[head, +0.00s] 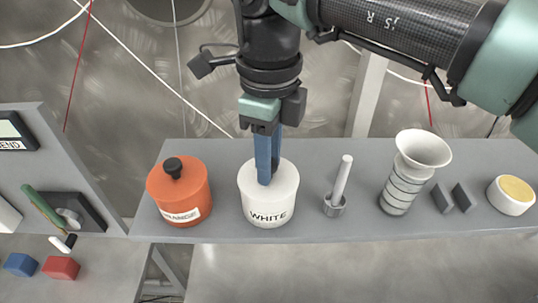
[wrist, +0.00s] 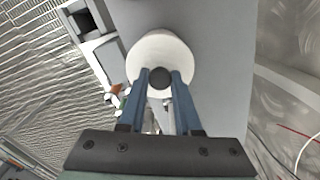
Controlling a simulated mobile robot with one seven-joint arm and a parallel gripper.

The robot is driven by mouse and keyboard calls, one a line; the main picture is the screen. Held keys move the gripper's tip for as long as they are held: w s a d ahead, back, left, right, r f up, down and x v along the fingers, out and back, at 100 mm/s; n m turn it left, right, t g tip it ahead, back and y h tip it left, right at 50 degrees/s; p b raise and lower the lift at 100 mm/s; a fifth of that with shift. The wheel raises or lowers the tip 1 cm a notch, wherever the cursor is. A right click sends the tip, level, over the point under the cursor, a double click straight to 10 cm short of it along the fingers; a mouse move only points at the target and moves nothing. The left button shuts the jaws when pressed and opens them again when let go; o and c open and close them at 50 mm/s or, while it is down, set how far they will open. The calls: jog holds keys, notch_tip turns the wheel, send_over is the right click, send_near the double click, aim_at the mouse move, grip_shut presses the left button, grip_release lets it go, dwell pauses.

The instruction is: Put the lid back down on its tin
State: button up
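A white tin (head: 267,207) labelled WHITE stands upright on the grey shelf, with a white lid (head: 287,173) at its top. No clear gap shows between lid and tin in the head view. My gripper (head: 266,178) points straight down over the lid, its blue fingers at the lid's middle. In the wrist view, the fingertips lie on both sides of the lid's dark round knob (wrist: 160,77) and appear to touch it. The white lid (wrist: 160,48) hides most of the tin there. The knob is hidden behind the fingers in the head view.
An orange tin (head: 179,194) with a dark knob stands close on the left. On the right are a small grey cup (head: 334,205) with a rod, a ringed vase (head: 404,180), dark blocks (head: 452,198) and a yellow-topped white pot (head: 511,195). The shelf's front edge (head: 300,235) is near.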

jog(key=o, duration=0.5)
jog(key=shift+o, duration=0.2)
